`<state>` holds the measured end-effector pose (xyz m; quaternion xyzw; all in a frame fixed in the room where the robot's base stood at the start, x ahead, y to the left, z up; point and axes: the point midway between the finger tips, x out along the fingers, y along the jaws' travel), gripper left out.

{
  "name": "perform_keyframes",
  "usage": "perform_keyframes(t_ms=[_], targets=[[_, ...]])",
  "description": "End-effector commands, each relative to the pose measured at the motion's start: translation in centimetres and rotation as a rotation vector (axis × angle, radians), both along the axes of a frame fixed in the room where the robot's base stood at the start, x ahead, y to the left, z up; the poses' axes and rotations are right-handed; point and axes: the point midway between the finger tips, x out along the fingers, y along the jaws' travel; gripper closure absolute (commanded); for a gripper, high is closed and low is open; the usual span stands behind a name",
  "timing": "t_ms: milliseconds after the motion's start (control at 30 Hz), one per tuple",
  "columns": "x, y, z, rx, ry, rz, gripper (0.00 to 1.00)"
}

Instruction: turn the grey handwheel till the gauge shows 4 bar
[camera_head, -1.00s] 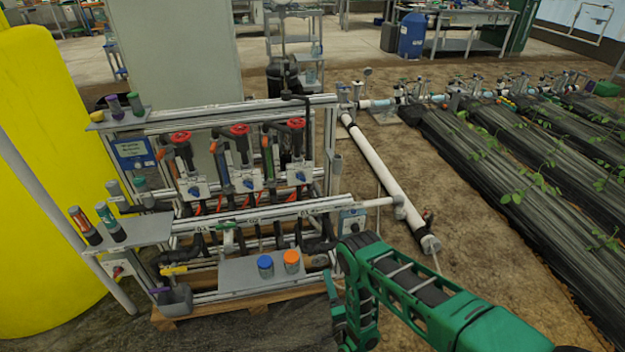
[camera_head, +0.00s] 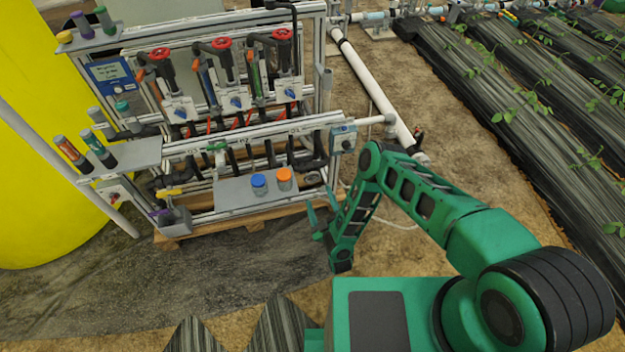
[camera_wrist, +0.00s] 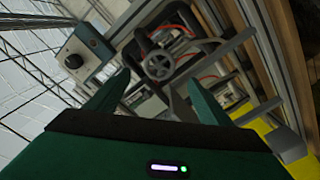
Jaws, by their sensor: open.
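A grey spoked handwheel (camera_wrist: 159,65) shows in the wrist view, beyond and between my fingertips and apart from them. My gripper (camera_wrist: 157,78) is open and empty. In the head view, my gripper (camera_head: 321,208) is off the lower right front of the skid (camera_head: 235,130), its fingers spread. I cannot clearly make out the grey handwheel in the head view. I cannot pick out the gauge or any reading in either view.
Red handwheels (camera_head: 221,43) top the skid's pipes. A shelf with a blue-lidded jar (camera_head: 259,184) and an orange-lidded jar (camera_head: 284,178) is left of my gripper. A grey-blue box with a knob (camera_wrist: 85,52) is left of the handwheel. A white pipe (camera_head: 370,85) runs behind.

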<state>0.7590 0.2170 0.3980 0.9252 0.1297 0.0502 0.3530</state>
Motion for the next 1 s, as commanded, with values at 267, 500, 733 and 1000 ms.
perform_keyframes(t_ms=[267, 500, 733, 1000], targets=[[1.5, 0.4, 0.1, -0.067, -0.019, 0.001, 0.26], [5.5, 1.7, 0.2, -0.064, -0.020, 0.001, 0.26], [8.8, 2.6, 0.1, -0.065, -0.018, 0.002, 0.26], [10.4, 3.0, 0.1, -0.063, -0.016, 0.002, 0.26]])
